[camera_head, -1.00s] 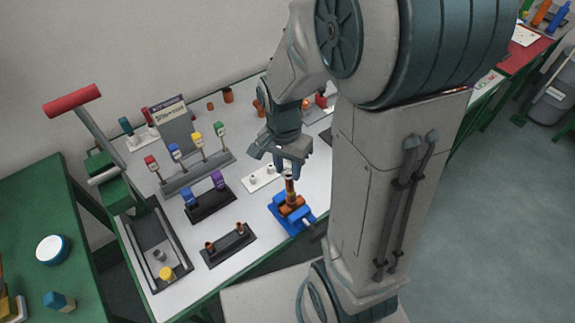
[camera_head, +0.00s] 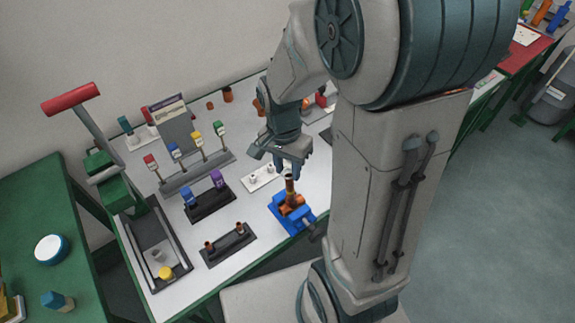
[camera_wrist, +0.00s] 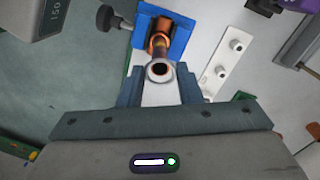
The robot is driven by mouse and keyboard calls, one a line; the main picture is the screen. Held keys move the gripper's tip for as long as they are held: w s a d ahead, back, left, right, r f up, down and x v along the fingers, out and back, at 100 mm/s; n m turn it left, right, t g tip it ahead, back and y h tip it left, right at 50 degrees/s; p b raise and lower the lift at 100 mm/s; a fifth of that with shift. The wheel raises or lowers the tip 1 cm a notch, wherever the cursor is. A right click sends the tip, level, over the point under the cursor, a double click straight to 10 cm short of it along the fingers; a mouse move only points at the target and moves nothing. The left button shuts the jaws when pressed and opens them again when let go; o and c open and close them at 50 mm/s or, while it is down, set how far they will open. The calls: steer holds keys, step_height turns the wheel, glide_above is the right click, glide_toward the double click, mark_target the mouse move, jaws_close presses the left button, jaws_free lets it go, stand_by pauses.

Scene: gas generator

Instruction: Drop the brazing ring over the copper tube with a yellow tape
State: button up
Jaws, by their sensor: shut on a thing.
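My gripper (camera_head: 290,170) is low over the blue vise (camera_head: 279,212), fingers pointing down. In the wrist view, its fingertips (camera_wrist: 160,88) are shut on a small pale ring (camera_wrist: 152,76), the brazing ring, with a dark opening. A copper tube (camera_head: 290,188) stands upright in the vise, just below the fingertips. In the wrist view the tube (camera_wrist: 159,43) shows right behind the ring, and the vise (camera_wrist: 180,42) around it. The ring looks nearly in line with the tube's top; I cannot tell if it is around it. The yellow tape is not clear.
A white plate with two pegs (camera_head: 262,177) lies left of the vise. A black stand with two copper pieces (camera_head: 230,245) and a black holder with blue and purple items (camera_head: 208,206) are further left. A red-handled tool (camera_head: 72,98) rises at the bench's left end.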

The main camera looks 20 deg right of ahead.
steer(key=shift+s+f+b, duration=0.1)
steer(key=shift+f+b, duration=0.4)
steer(key=shift+f, duration=0.2)
steer(key=shift+f, duration=0.15)
steer(key=o, duration=0.8)
steer(key=r, duration=0.4)
steer(key=w+r, duration=0.1)
steer(key=r, duration=0.8)
steer(key=shift+w+a+r+b, duration=0.2)
steer(key=shift+r+b, duration=0.15)
steer(key=shift+r, duration=0.05)
steer(key=shift+s, duration=0.1)
